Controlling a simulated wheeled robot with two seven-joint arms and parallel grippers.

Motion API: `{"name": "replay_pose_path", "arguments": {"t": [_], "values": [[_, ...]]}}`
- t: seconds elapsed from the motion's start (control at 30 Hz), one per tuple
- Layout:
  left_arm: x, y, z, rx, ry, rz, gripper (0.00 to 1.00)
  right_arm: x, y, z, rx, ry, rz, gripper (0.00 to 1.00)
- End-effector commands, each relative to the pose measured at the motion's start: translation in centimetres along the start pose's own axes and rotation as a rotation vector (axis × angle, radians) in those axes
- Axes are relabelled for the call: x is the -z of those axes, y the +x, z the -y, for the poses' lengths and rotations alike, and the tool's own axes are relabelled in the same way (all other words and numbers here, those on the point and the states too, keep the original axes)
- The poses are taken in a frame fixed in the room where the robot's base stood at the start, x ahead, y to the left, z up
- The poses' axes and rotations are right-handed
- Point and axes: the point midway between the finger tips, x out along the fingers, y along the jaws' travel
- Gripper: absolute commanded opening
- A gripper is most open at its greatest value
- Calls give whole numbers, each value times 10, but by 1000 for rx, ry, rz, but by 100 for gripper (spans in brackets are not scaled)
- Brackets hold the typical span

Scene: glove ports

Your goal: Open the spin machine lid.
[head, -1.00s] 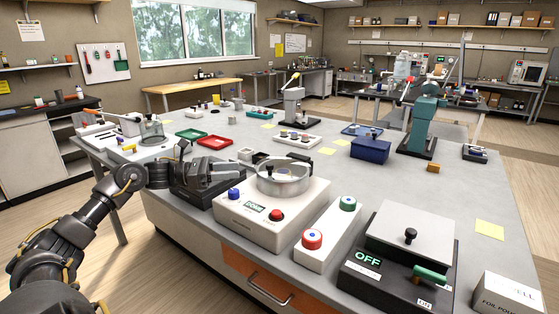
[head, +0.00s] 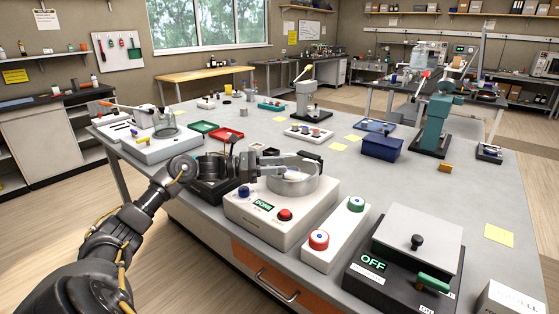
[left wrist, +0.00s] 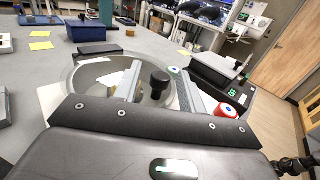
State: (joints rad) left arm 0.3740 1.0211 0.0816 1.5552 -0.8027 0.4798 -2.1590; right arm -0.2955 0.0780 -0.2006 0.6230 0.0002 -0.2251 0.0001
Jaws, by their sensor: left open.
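The spin machine (head: 247,213) is a white box on the near side of the bench, with a green display reading DONE, a blue knob and a red button. A round metal bowl (head: 292,187) sits on its top; its rim (left wrist: 72,75) also shows in the left wrist view. A black lid knob (left wrist: 158,82) stands at the bowl's middle. The lid looks clear and down, though the arm partly hides it. My left gripper (head: 305,160) is over the bowl. In the left wrist view its open fingers stand on both sides of the knob, with gaps.
A white box with red and green buttons (head: 334,232) stands right of the machine. A black device reading OFF (head: 400,265) is further right. A dark block (head: 212,188) sits to the left. Blue bin (head: 376,149) and teal press (head: 432,125) stand behind.

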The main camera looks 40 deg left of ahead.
Motion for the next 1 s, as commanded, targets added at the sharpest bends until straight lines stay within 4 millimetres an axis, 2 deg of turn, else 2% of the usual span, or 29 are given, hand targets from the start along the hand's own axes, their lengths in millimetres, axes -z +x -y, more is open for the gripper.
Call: {"name": "replay_pose_path", "arguments": {"t": [0.17, 0.43, 0.77, 1.0], "values": [[0, 11, 0, 1, 1, -1, 41, -1, -5, 5, 6, 2, 0, 0], [1, 12, 0, 1, 1, -2, 41, -4, -4, 2, 3, 0, 2, 0], [0, 12, 0, 0, 1, -2, 0, -5, -5, -3, -3, -1, 4, 0], [0, 12, 0, 0, 0, -3, 0, -5, -5, -4, -4, -1, 5, 0]]}}
